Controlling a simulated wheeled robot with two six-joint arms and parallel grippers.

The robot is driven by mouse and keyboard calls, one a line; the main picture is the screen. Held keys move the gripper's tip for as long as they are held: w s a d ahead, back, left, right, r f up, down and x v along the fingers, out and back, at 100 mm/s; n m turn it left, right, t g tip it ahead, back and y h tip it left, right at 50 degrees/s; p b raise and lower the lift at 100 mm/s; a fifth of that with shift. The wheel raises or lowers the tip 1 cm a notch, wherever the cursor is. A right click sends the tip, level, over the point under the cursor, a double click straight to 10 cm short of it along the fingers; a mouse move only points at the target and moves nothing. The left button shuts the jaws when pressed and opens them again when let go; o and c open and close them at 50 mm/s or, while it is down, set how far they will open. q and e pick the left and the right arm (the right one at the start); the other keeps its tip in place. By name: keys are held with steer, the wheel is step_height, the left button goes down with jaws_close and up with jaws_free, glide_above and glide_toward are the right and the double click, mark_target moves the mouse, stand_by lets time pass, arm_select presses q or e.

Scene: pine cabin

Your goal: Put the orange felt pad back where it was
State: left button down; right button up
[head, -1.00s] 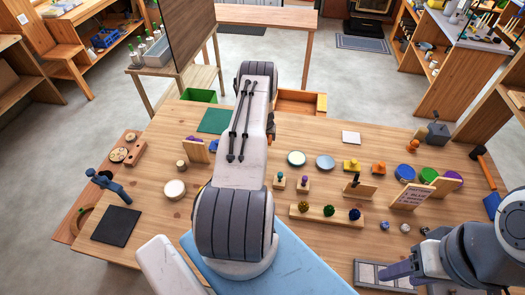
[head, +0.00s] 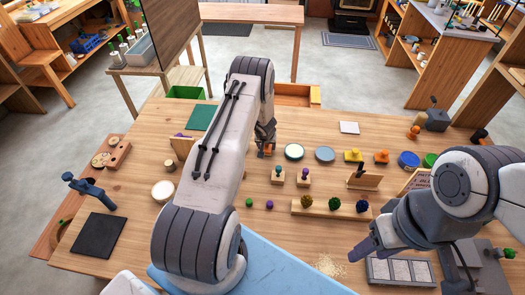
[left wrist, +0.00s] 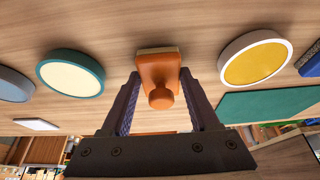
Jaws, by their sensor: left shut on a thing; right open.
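My left gripper (head: 266,141) is shut on an orange block with a round knob, taken as the orange felt pad (head: 267,149). In the left wrist view the pad (left wrist: 158,72) lies between the two dark fingers (left wrist: 160,100), with a pale edge along its base. It is at or just above the tabletop; I cannot tell if it touches. A teal-rimmed cream disc (left wrist: 72,73) and a white-rimmed yellow disc (left wrist: 255,62) flank it, apart from it. A similar orange knobbed block (head: 381,156) stands farther right. My right gripper (head: 366,246) is open above the table's front right, partly hidden.
Right of the pad stand a blue-grey disc (head: 325,154) and a yellow knobbed block (head: 353,155). Two small knobbed blocks (head: 278,176) and a wooden rail with balls (head: 330,209) are nearer. A green mat (head: 201,117) lies back left. A tray (head: 400,270) sits front right.

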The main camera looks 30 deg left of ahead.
arm_select(q)
steer(key=shift+f, duration=0.15)
arm_select(e)
steer(key=shift+f, duration=0.15)
arm_select(q)
steer(key=shift+f, duration=0.1)
arm_select(e)
steer(key=shift+f, duration=0.1)
arm_select(q)
steer(key=shift+f, duration=0.15)
steer(key=shift+c, duration=0.7)
jaws_free()
steer(key=shift+r, duration=0.2)
